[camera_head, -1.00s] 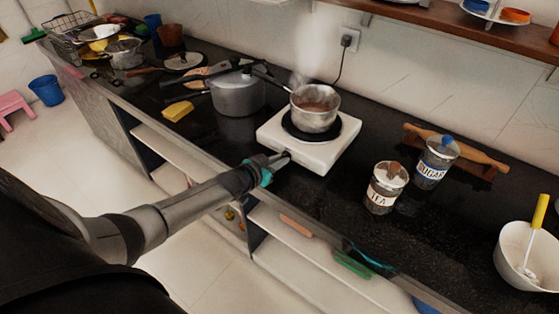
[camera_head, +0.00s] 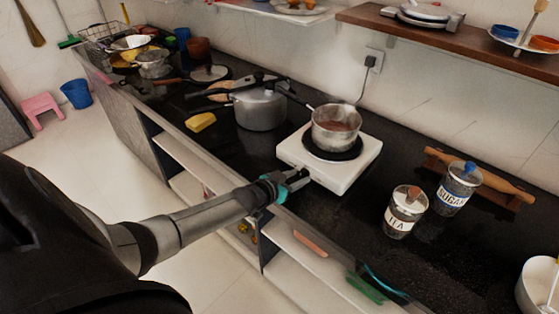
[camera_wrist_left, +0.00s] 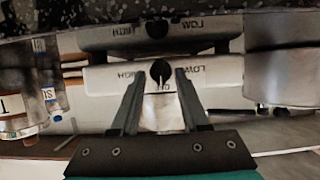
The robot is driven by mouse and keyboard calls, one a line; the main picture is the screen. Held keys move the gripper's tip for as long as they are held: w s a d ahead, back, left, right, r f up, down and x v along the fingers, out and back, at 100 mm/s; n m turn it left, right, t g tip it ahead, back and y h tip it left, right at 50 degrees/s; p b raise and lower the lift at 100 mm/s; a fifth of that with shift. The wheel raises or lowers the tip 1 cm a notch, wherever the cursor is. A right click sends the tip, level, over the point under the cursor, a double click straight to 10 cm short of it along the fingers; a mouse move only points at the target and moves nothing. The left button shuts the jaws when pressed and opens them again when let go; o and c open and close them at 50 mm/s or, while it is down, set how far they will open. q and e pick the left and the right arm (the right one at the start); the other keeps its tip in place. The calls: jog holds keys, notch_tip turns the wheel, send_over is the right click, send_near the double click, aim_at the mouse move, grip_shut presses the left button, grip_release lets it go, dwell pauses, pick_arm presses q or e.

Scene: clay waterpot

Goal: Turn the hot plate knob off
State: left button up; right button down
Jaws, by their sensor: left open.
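The white hot plate (camera_head: 362,152) stands on the dark counter with a steel saucepan (camera_head: 335,128) of brown liquid on its burner. In the left wrist view, which is upside down, its black knob (camera_wrist_left: 160,71) sits on the front face between LOW and HIGH marks. My left gripper (camera_head: 304,179) is at the front of the hot plate. In the left wrist view its open fingers (camera_wrist_left: 160,80) stand on either side of the knob; I cannot tell whether they touch it. The knob is hidden in the head view. My right gripper is not in view.
A pressure cooker (camera_head: 261,110) stands left of the hot plate. TEA (camera_head: 405,212) and SUGAR (camera_head: 458,188) jars and a rolling pin (camera_head: 500,180) are on the right. Open shelves (camera_head: 300,262) lie under the counter's front edge. The counter right of the hot plate is partly clear.

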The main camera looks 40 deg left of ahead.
pick_arm(q)
jog(key=p+v, duration=0.5)
jog(key=v, duration=0.9)
jog(key=shift+s, duration=0.25)
jog(key=s+d+f+g+y+b, duration=0.1)
jog(key=s+f+g, duration=0.1)
jog(key=s+f, duration=0.45)
jog(key=s+d+f+g+b, duration=0.1)
jog(key=s+f+g+b, duration=0.15)
jog(key=f, duration=0.75)
jog(key=s+f+g+y, duration=0.1)
jog(key=s+f+g, duration=0.1)
jog(key=s+f, duration=0.45)
jog(key=s+d+f+g+b, duration=0.1)
jog(key=s+d+f+g, duration=0.2)
jog(key=s+d+f, duration=0.3)
jog(key=s+d+f+m+g+b, duration=0.1)
jog(key=s+d+f+g+b, duration=0.1)
jog(key=s+d+f, duration=0.4)
jog(key=s+f+g, duration=0.1)
jog(key=s+f, duration=0.2)
jog(key=s, duration=0.3)
jog(key=shift+m+h, duration=0.3)
jog(key=shift+h, duration=0.1)
jog(key=shift+s, duration=0.1)
